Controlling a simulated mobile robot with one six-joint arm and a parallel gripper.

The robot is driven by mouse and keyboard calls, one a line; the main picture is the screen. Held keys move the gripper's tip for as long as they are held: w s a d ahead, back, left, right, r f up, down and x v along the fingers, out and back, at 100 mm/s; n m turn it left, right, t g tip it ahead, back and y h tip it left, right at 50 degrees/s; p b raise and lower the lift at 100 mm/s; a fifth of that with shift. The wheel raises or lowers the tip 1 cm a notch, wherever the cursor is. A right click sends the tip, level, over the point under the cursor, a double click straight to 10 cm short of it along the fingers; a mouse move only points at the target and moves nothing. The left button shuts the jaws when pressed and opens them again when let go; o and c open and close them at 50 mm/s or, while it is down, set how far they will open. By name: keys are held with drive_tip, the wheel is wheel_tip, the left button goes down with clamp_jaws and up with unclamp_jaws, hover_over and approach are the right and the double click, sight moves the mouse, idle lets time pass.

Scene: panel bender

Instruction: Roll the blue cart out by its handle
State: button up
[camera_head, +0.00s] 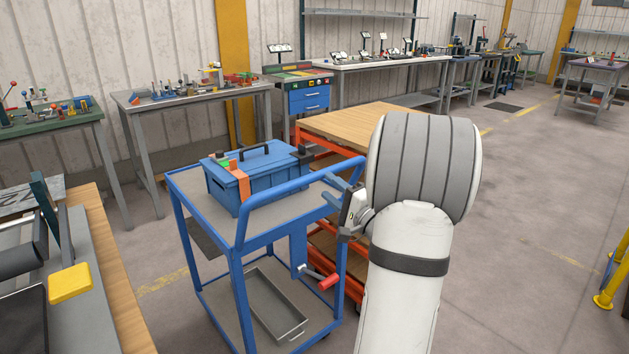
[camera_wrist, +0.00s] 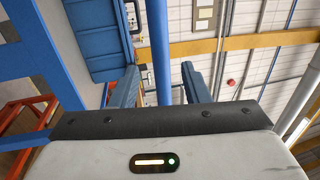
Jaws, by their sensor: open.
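The blue cart (camera_head: 238,300) stands on the floor left of my arm in the head view. Its tubular blue handle (camera_head: 285,190) runs along the cart's top near side, toward my gripper. My gripper (camera_head: 332,190) is at the right end of this handle, with its fingers apart. In the wrist view, a blue tube (camera_wrist: 162,45) shows in the gap between the open fingers of my gripper (camera_wrist: 160,82). The fingers do not appear closed on it. Whether they touch it cannot be told.
A blue toolbox (camera_head: 255,180) rests on the cart's top, and a grey tray (camera_head: 275,305) on its lower shelf. An orange-framed wooden-topped cart (camera_head: 350,122) stands close behind. A bench with a yellow block (camera_head: 70,283) is at left.

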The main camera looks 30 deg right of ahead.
sight(319, 179)
drive_tip(key=x, duration=0.6)
drive_tip(key=shift+w+a, duration=0.1)
drive_tip(key=shift+w, duration=0.05)
clamp_jaws()
idle(0.4)
